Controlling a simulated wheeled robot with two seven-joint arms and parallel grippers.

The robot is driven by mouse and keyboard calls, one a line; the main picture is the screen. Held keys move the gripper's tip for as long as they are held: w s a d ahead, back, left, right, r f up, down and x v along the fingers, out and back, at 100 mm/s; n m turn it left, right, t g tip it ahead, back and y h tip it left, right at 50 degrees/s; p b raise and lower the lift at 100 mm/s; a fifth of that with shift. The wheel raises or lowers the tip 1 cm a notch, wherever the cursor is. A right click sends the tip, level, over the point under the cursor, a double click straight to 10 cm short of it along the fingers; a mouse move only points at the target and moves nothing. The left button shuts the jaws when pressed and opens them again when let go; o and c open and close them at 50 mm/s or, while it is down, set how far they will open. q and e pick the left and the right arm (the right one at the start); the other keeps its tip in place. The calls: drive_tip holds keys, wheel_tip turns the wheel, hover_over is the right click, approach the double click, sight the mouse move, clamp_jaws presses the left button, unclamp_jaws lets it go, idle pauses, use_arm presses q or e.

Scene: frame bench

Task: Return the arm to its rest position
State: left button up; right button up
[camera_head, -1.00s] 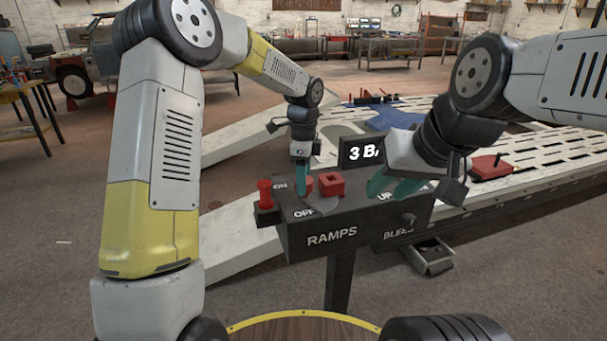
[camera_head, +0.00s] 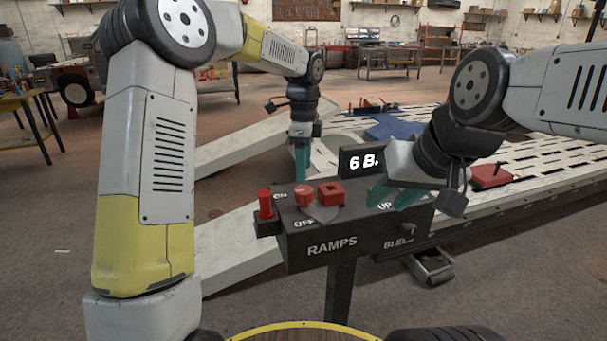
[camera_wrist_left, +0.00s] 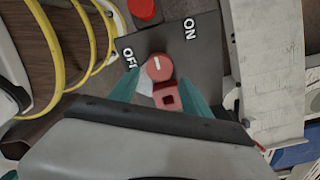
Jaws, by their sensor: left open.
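My left gripper (camera_head: 301,160) is open and empty, just above and behind the control box (camera_head: 331,247). In the left wrist view its teal fingers (camera_wrist_left: 158,92) stand apart, with the round red knob (camera_wrist_left: 158,68) and the square red part (camera_wrist_left: 166,97) seen between them. The knob (camera_head: 304,196) stands free on the box between the ON and OFF labels. My right gripper (camera_head: 395,194) is low over the box's right end by the UP label; its fingertips are partly hidden, and I cannot tell whether they touch.
A red plunger-like button (camera_head: 265,204) stands at the box's left end. A display (camera_head: 362,163) reads "6 B.". White ramps (camera_head: 238,247) and a slotted lift platform (camera_head: 540,165) lie behind. A yellow-edged round wooden top (camera_head: 300,333) is in front.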

use_arm(q)
drive_tip(key=shift+r, duration=0.2)
drive_tip(key=shift+s+a+r, duration=0.1)
drive_tip(key=shift+r, duration=0.05)
drive_tip(key=s+a+r+n+t, duration=0.3)
drive_tip(key=s+a+r+n, duration=0.6)
drive_tip(key=s, duration=0.4)
drive_tip(key=s+a+f+n+t+h, duration=0.1)
drive_tip(key=s+a+n, duration=0.1)
drive_tip(key=s+n, duration=0.3)
drive_tip(key=s+a+f+n+t+h, duration=0.1)
drive_tip(key=s+a+n+t, duration=0.1)
drive_tip(key=s+n, duration=0.3)
drive_tip(key=s+a, duration=0.1)
drive_tip(key=s, duration=0.2)
drive_tip(key=shift+s, duration=0.25)
